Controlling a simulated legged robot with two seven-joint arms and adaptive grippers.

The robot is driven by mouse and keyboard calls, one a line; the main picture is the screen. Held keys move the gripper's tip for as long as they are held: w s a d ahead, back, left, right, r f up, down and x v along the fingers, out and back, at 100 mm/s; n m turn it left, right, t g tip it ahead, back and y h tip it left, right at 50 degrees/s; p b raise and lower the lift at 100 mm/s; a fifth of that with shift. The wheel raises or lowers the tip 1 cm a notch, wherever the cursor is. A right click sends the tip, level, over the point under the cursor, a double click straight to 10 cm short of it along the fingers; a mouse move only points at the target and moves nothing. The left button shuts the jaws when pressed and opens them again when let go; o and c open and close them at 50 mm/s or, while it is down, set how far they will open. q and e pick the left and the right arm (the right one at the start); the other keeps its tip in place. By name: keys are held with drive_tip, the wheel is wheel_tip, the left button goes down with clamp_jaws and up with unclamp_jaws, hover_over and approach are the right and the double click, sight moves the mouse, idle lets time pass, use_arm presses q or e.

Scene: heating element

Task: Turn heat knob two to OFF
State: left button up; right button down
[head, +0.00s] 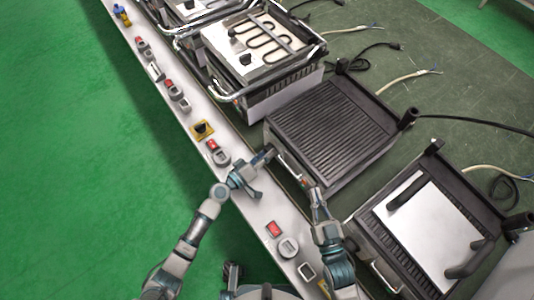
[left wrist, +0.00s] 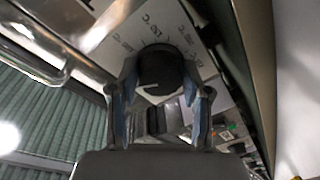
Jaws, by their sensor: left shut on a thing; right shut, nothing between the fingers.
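In the left wrist view a black round heat knob (left wrist: 163,66) sits on a white dial plate (left wrist: 112,55) printed with °C figures. A short white mark shows on the knob's lower left edge. The two fingers of my left gripper (left wrist: 160,90) stand on either side of the knob, shut on it. In the head view my left gripper (head: 264,168) is at the near side of the dark ribbed grill (head: 335,125), and the knob is hidden there. My right gripper (head: 308,187) is shut and empty, by the same grill's front right corner. I cannot read an OFF mark.
A white rail (head: 245,203) with red and grey switch boxes (head: 274,229) runs along the front. A grill with an exposed heating coil (head: 260,45) stands further back. An open grill with a white plate (head: 430,225) stands at right. Loose cables lie behind.

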use_arm(q)
drive_tip(key=shift+w+a+r+n, duration=0.15)
drive_tip(key=shift+w+a+n, duration=0.05)
drive_tip(key=shift+a+n, duration=0.1)
drive_tip(key=n+p, duration=0.1)
drive_tip(key=n, duration=0.1)
drive_tip(key=shift+r+n+y, duration=0.1)
drive_tip(key=shift+n+y, duration=0.2)
drive_tip(key=shift+n+p, duration=0.65)
drive_tip(key=shift+n, duration=0.55)
use_arm(e)
wheel_tip(320, 180, down, 6)
drive_tip(key=s+d+g+h, duration=0.1)
drive_tip(key=g, duration=0.3)
drive_tip(key=shift+s+g, duration=0.2)
drive_tip(key=shift+g, duration=0.2)
drive_tip(key=shift+d, duration=0.15)
use_arm(q)
drive_tip(key=o, duration=1.2)
drive_tip(key=shift+f, duration=0.2)
drive_tip(key=shift+c, duration=0.2)
use_arm(e)
drive_tip(key=shift+w+a, duration=0.15)
drive_tip(key=shift+a, duration=0.05)
drive_tip(key=shift+a, duration=0.1)
